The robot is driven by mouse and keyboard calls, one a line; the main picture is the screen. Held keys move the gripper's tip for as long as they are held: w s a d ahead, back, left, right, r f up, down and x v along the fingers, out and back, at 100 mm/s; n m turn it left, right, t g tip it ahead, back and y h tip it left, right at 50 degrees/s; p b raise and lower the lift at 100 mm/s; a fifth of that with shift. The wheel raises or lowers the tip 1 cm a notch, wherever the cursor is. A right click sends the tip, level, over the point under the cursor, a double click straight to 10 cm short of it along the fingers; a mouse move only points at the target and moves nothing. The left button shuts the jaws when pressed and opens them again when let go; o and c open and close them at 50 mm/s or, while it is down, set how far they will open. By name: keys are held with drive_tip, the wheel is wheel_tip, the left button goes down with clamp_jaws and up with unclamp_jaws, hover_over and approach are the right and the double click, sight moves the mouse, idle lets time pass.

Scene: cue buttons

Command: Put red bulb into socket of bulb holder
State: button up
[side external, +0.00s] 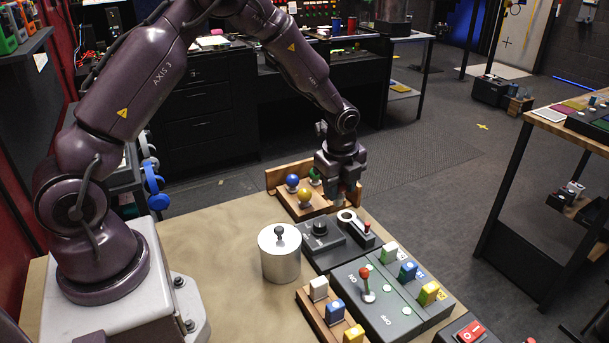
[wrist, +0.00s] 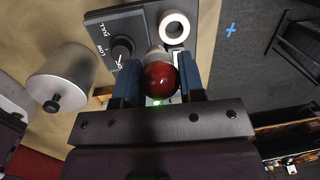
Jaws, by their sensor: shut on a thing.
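The red bulb (wrist: 160,80) is between the two fingers of my gripper (wrist: 160,88) in the wrist view. The gripper is shut on it, with its silver base pointing away from the camera. In the side view my gripper (side external: 350,192) hangs just above the dark bulb holder (side external: 318,240); I cannot clearly make out the held bulb there. The holder has a black knob (wrist: 121,50) and a pale ring-shaped socket (wrist: 174,27). The socket also shows in the side view (side external: 346,216). In the wrist view the bulb appears beside the socket, apart from it.
A wooden rack (side external: 318,210) behind holds blue (side external: 292,181), yellow (side external: 305,195) and green bulbs. A silver lidded canister (side external: 280,258) stands left of the holder. A switch box (side external: 385,320) with a red-tipped lever and coloured blocks lie in front.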

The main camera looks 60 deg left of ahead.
drive_tip(key=shift+n, duration=0.4)
drive_tip(key=shift+w+a+f, duration=0.1)
drive_tip(key=shift+w+f, duration=1.3)
drive_tip(key=shift+f, duration=0.2)
drive_tip(key=shift+f, duration=1.55)
idle(1.8)
drive_tip(key=o, duration=1.1)
drive_tip(key=shift+o, duration=0.2)
drive_tip(key=shift+r, duration=0.1)
wheel_tip(320, 180, up, 7)
idle(0.4)
